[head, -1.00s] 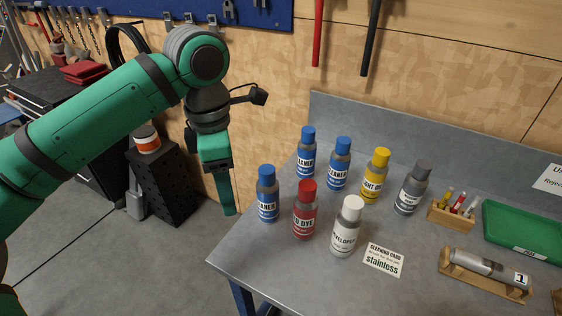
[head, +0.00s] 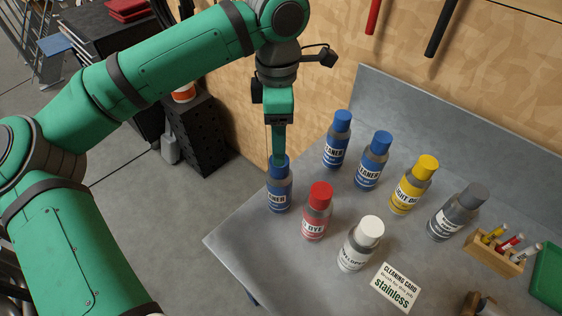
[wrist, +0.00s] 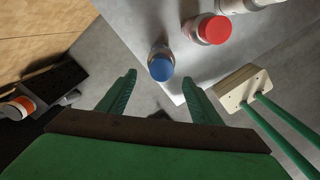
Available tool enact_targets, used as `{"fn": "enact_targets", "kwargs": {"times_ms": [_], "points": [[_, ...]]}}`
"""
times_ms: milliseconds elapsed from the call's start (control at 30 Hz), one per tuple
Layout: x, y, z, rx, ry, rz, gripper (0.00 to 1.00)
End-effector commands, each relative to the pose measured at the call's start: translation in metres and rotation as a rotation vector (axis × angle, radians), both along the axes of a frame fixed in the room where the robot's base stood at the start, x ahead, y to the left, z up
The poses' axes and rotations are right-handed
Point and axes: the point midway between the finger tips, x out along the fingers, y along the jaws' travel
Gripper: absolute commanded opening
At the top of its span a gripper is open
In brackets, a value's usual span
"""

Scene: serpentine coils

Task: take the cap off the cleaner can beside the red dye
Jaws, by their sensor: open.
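The cleaner can (head: 279,195), blue with a blue cap (head: 280,174), stands upright near the bench's left edge, left of the red dye can (head: 316,219). Its cap is on. My gripper (head: 279,158) points down at this cap, and a finger overlaps the cap's top in the head view. In the wrist view, my gripper (wrist: 159,79) is open with nothing between its fingers. There the blue cap (wrist: 161,66) shows just beyond the fingertips, roughly centred between them. The red cap (wrist: 213,30) is to its right. Whether a finger touches the blue cap I cannot tell.
Two more blue cleaner cans (head: 337,148) (head: 372,168) stand behind, with a yellow-capped can (head: 411,190) and a grey one (head: 453,215). A white-capped developer can (head: 357,250) and a cleaning card (head: 396,289) reading "stainless" are in front. The bench (head: 240,246) is clear at front left.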

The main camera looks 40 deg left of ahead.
Motion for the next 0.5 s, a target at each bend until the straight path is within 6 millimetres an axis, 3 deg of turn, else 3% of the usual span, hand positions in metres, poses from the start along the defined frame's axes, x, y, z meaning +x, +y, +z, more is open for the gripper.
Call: {"fn": "enact_targets", "kwargs": {"times_ms": [500], "points": [[-0.005, 0.002, -0.054, -0.003, 0.001, 0.004, 0.59]]}}
